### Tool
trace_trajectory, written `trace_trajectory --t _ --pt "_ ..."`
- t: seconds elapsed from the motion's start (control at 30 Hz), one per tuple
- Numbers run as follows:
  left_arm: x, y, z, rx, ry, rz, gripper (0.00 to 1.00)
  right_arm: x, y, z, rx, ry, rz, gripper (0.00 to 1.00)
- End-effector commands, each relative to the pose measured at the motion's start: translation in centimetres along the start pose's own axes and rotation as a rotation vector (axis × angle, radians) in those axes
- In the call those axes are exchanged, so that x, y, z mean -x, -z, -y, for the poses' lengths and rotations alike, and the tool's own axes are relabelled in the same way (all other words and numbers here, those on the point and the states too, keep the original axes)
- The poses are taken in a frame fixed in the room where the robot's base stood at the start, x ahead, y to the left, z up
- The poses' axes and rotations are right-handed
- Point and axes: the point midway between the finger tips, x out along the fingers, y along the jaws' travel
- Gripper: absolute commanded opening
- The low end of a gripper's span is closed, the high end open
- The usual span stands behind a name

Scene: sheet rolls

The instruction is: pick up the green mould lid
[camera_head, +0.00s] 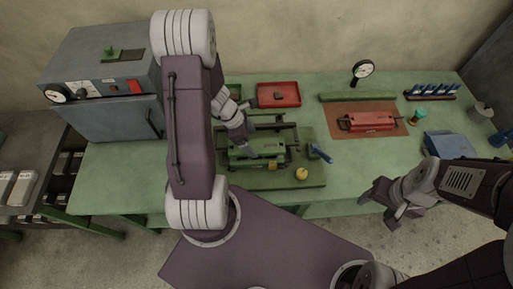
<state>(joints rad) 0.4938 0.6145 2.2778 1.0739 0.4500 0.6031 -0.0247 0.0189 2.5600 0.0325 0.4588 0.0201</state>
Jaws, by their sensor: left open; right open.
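The green mould lid (268,148) lies on a dark green base plate (312,176) on the bench, left of the middle of the head view. It is a long green block with dark handle bars at its ends. My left gripper (250,148) is open and points down at the left part of the lid. The gripper and forearm hide some of the lid, and I cannot tell whether the fingers touch it. My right gripper (377,204) is open and empty, off the bench's front edge at the right.
A red mould (368,121) sits on a brown mat (338,108) to the right. A red tray (279,94) lies behind the green lid. A yellow round piece (301,174) and a blue-handled tool (320,153) are close by. A grey oven (100,75) stands at left.

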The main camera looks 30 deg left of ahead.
Motion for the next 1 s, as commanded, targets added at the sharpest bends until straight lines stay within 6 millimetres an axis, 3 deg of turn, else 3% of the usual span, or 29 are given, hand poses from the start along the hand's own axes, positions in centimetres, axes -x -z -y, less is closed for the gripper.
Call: trace_trajectory --t 0.03,0.13,0.43,0.73,1.0 --pt "-1.5 0.2 0.1 0.000 0.005 -0.001 0.85 -0.7 -0.1 0.0 0.000 0.000 0.000 0.59" --pt "-3.1 0.2 0.1 0.000 0.003 0.000 0.85 -1.3 -0.1 0.0 0.000 0.000 0.000 0.59" --pt "-3.5 0.1 0.0 0.000 0.000 -0.002 0.85 -1.3 -0.1 0.0 0.000 0.000 0.000 0.59" --pt "-3.5 0.1 0.0 0.000 0.000 -0.001 0.02 -1.3 -0.1 0.0 0.000 0.000 0.000 0.59" --pt "-3.5 0.0 0.0 -0.001 -0.001 0.000 0.00 -1.3 -0.1 0.0 0.000 0.000 0.000 0.59"
